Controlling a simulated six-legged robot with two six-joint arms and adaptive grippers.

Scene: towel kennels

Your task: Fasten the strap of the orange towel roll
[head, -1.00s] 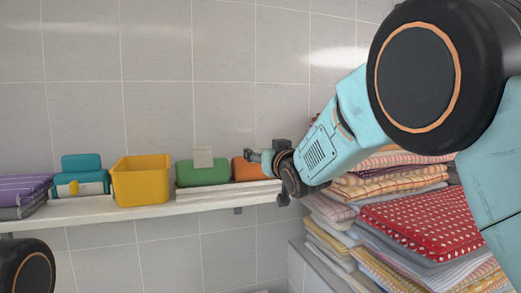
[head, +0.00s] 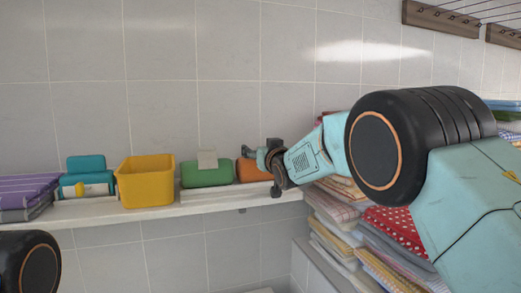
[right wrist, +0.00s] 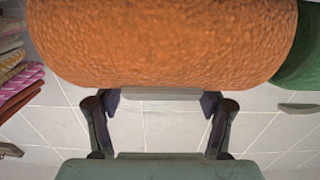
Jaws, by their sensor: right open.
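The orange towel roll (head: 251,172) lies on the white shelf, right of the green roll (head: 207,175). In the right wrist view the orange roll (right wrist: 165,42) fills the top of the picture. My right gripper (head: 263,160) is at the orange roll's right end and hides part of it. In the right wrist view its two fingers (right wrist: 161,101) are apart, just below the roll. A pale grey strip (right wrist: 160,93) shows between the fingertips; I cannot tell whether it is the strap. No strap is clear on the orange roll in the head view. My left gripper is out of view.
Stacked towels (head: 335,215) stand at the right, below my right arm.

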